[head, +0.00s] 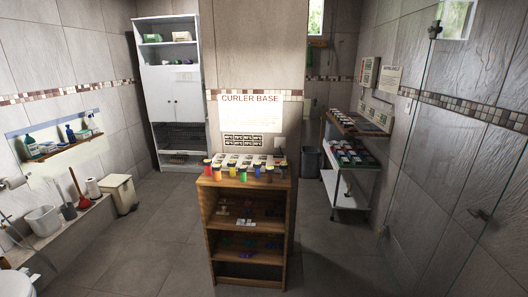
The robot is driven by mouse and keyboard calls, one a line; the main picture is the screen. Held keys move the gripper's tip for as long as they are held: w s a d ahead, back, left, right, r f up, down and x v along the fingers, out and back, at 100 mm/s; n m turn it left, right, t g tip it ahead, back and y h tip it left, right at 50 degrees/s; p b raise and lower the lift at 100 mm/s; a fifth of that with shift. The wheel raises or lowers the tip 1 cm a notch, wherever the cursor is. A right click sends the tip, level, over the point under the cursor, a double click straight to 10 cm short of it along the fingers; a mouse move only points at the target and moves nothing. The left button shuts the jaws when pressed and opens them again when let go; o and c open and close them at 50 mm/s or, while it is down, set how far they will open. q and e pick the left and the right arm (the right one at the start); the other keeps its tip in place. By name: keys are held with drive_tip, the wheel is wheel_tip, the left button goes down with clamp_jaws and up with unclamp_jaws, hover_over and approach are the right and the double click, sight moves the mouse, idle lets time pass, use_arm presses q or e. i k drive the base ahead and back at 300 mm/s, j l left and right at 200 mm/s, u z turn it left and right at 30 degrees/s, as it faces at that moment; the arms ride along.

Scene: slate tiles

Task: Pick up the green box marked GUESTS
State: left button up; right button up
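A small green and white box-like thing (152,38) sits on the upper open shelf of the tall white cabinet (172,85) at the back left. It is too small for any marking to be read, so I cannot tell whether it says GUESTS. No other clearly green box stands out. Neither of my grippers is in view.
A wooden shelf unit (247,204) with coloured jars on top stands in the middle, before a pillar. A metal rack (345,187) and a glass panel (460,160) are on the right. A bin (119,194) stands left. Floor (150,250) is clear either side of the unit.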

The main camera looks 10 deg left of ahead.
sight(150, 38)
drive_tip(key=i+j+u, duration=1.15)
drive_tip(key=i, duration=0.2)
drive_tip(key=i+u, duration=0.35)
drive_tip(key=i, duration=1.25)
drive_tip(key=i+j+z, duration=0.2)
drive_tip(key=i, duration=0.8)
drive_tip(key=i+z, duration=0.35)
drive_tip(key=i, duration=0.6)
drive_tip(key=i+j+z, duration=0.15)
drive_tip(key=i+z, duration=0.15)
drive_tip(key=i, duration=0.65)
